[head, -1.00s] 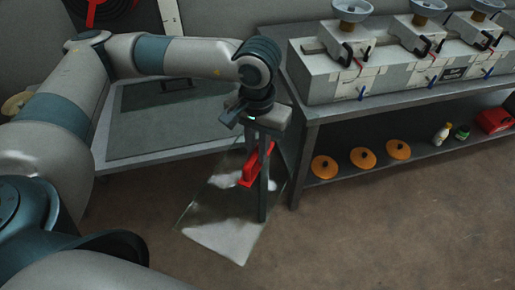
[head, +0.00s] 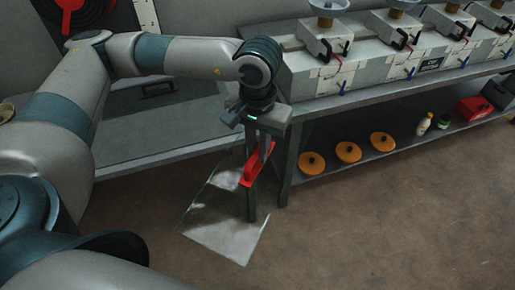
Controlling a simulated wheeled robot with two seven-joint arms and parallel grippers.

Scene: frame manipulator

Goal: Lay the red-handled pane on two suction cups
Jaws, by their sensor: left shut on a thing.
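My left gripper (head: 256,160) points down and is shut on the red handle (head: 257,166) of a clear pane (head: 222,226). The pane hangs tilted over the floor, in front of the tables. The gripper hides part of the handle. Several suction cups top the white fixture blocks on the bench at the upper right. The nearest are a blue-grey cup (head: 329,8) and another to its right (head: 403,3), both cut by the top edge of the view. My right gripper is not in view.
The grey bench (head: 300,116) has a lower shelf with orange discs (head: 348,152), small bottles (head: 425,124) and a red box (head: 474,108). A low table (head: 118,152) stands behind my left arm. The brown floor (head: 385,235) at right is clear.

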